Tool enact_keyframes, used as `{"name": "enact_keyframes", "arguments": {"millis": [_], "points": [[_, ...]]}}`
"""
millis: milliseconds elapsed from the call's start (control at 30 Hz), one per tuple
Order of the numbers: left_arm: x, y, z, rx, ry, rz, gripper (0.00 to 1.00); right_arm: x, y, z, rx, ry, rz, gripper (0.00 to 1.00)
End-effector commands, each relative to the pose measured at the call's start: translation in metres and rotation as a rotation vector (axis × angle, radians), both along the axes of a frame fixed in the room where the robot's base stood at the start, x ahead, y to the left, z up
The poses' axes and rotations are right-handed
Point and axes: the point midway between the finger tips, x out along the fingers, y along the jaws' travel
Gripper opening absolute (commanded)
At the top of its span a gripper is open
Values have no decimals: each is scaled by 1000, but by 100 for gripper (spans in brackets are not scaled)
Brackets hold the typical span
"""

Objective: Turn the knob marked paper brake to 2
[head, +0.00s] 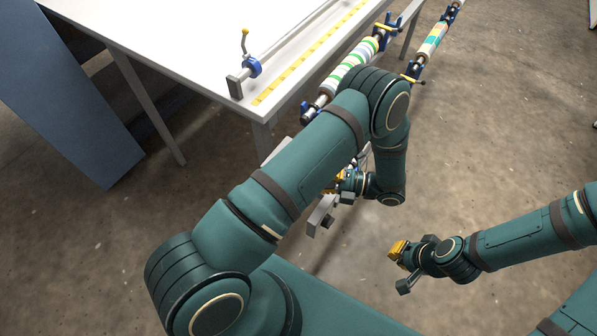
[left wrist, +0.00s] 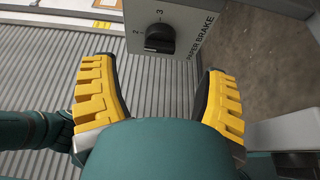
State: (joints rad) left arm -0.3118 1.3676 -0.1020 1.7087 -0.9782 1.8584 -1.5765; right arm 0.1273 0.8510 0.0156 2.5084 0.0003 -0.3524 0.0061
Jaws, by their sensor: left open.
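The black paper brake knob (left wrist: 160,38) sits on a light grey panel (left wrist: 192,22) in the left wrist view. The panel is lettered "PAPER BRAKE", with a 2 left of the knob and a 3 above it. In the head view my left gripper (head: 344,184) is mostly hidden behind my left arm. My right gripper (head: 398,262) hangs over the floor in the head view; its opening is unclear.
A ribbed grey surface (left wrist: 50,100) lies below the panel in the left wrist view. A white table (head: 190,45) with a metal bar and yellow scale stands at the back. Striped rollers (head: 352,66) run beside it. A blue panel (head: 60,100) leans at left. Floor at right is clear.

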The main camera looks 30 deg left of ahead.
Motion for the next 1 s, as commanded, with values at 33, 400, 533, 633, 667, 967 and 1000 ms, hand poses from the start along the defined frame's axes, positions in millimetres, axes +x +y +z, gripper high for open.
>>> {"name": "enact_keyframes", "arguments": {"millis": [33, 400, 533, 633, 667, 967, 1000], "points": [[4, -10, 0, 0, -3, -4, 74, 0, 0, 0, 0, 0, 0, 0], [17, -51, 0, 0, 0, 0, 74, 0, 0, 0, 0, 0, 0, 0], [17, -53, 0, 0, 0, 1, 74, 0, 0, 0, 0, 0, 0, 0], [17, -53, 0, 0, 0, 0, 74, 0, 0, 0, 0, 0, 0, 0], [17, -53, 0, 0, 0, 0, 74, 0, 0, 0, 0, 0, 0, 0], [17, -52, 0, 1, 0, 0, 74, 0, 0, 0, 0, 0, 0, 0], [17, -52, 0, 1, 0, 0, 74, 0, 0, 0, 0, 0, 0, 0]]}}
